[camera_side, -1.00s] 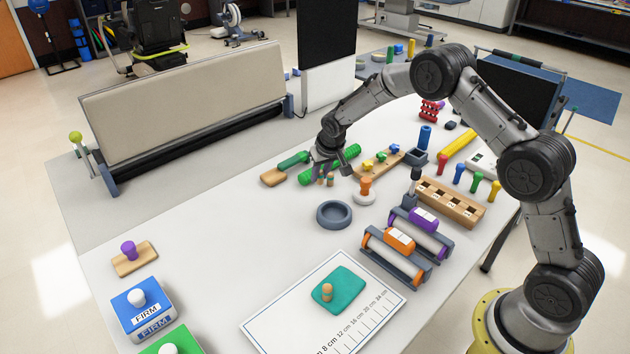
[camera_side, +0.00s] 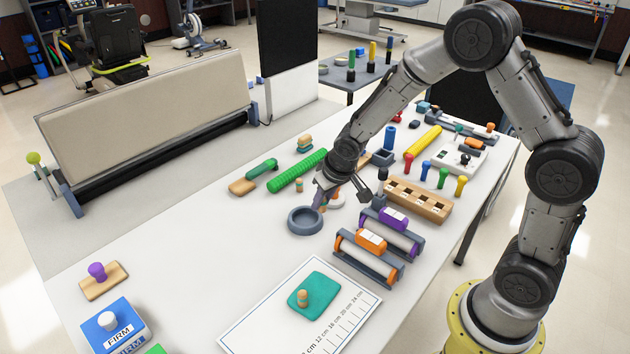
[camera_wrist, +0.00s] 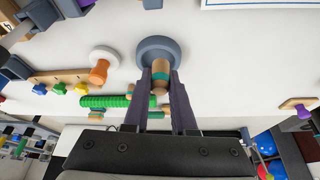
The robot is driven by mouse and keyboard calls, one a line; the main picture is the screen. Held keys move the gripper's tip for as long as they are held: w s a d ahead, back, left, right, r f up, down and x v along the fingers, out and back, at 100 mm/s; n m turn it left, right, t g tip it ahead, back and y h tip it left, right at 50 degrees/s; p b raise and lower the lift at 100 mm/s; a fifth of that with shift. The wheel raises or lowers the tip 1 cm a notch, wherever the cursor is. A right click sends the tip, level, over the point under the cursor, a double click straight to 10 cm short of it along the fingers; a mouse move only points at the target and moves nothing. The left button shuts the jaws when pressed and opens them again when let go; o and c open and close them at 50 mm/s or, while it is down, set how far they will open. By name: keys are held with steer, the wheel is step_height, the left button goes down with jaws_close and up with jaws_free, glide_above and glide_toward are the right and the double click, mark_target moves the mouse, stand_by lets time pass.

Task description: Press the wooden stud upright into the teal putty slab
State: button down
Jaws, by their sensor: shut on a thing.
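The teal putty slab (camera_side: 314,294) lies on the ruled white sheet at the front of the table in the side view. A short wooden peg (camera_side: 302,298) stands on it, left of its middle. My gripper (camera_side: 321,200) is well behind the slab, above the table close to the grey-blue round dish. In the wrist view, my gripper (camera_wrist: 161,84) is shut on a wooden stud (camera_wrist: 160,76) with a teal band, its far end overlapping the dish in the picture. In the side view the fingers mostly hide the held stud.
The grey-blue dish (camera_side: 305,220) sits near my gripper. Orange and purple rollers (camera_side: 370,250) stand between it and the slab's right. A similar banded peg (camera_side: 298,184) stands behind, near a green ridged roll (camera_side: 297,170).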

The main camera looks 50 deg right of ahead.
steer(key=s+a+f+n+y, duration=0.1)
steer(key=s+a+f+n, duration=0.15)
steer(key=s+a, duration=0.2)
step_height(320, 180, up, 2)
steer(key=n+y, duration=0.2)
steer(key=n, duration=0.3)
glide_above(309, 292)
steer(key=shift+s+d+f, duration=0.1)
steer(key=shift+s+f, duration=0.05)
steer(key=shift+f, duration=0.75)
steer(key=shift+s+d+f, duration=0.1)
steer(key=shift+s+f, duration=0.05)
steer(key=shift+f, duration=0.8)
steer(key=shift+s+d+f, duration=0.1)
steer(key=shift+s+f, duration=0.05)
steer(key=shift+f, duration=0.75)
steer(key=shift+f, duration=0.2)
steer(key=shift+f, duration=0.2)
steer(key=shift+f, duration=0.1)
steer(key=shift+f, duration=0.15)
steer(key=shift+s+f, duration=0.1)
steer(key=shift+s, duration=0.05)
stand_by(0.4)
